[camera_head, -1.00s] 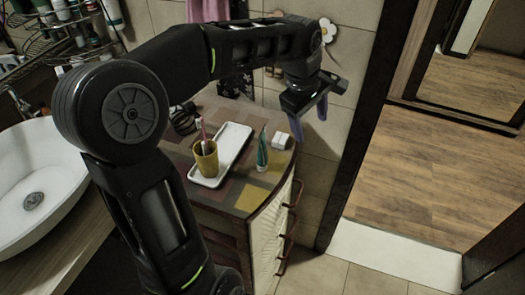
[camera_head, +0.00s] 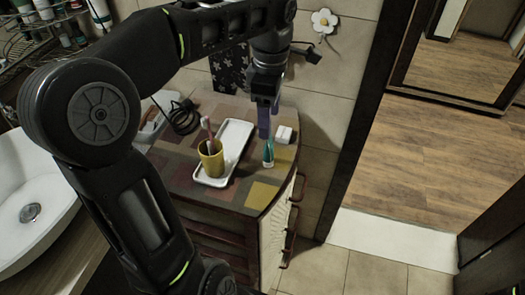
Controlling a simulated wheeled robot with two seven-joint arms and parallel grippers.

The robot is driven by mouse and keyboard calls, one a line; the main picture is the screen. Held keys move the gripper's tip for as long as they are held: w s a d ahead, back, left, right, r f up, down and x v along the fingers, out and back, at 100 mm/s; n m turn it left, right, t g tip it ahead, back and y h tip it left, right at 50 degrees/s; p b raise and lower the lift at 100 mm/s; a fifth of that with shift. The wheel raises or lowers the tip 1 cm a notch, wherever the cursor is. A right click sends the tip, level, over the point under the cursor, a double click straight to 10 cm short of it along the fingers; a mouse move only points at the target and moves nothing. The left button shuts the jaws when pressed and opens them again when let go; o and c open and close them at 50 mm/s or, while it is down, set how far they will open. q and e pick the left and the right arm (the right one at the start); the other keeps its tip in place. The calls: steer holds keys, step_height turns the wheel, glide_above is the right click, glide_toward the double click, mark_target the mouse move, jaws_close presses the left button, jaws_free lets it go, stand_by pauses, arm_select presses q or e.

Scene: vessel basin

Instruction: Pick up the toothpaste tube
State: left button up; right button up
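The toothpaste tube (camera_head: 268,154), teal with a white base, stands upright on the cabinet top (camera_head: 262,193), right of the white tray. My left gripper (camera_head: 264,132) points down, with its purple-grey fingers right above and behind the tube in the picture. The fingers overlap in this view, so their opening and any contact with the tube are hidden. My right gripper is out of view.
A yellow cup (camera_head: 211,165) holding a toothbrush (camera_head: 206,128) stands on the white tray (camera_head: 234,137). A small white box (camera_head: 284,135) sits right of the gripper. A white basin (camera_head: 30,200) is at left.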

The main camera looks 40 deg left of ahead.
mark_target(269, 147)
arm_select(q)
step_height(269, 147, down, 3)
steer(key=shift+r+b, duration=0.1)
steer(key=shift+b, duration=1)
steer(key=shift+f+p, duration=0.35)
steer(key=shift+f, duration=0.15)
step_height(269, 147, down, 4)
steer(key=shift+f+p, duration=0.1)
steer(key=shift+p, duration=0.3)
jaws_close()
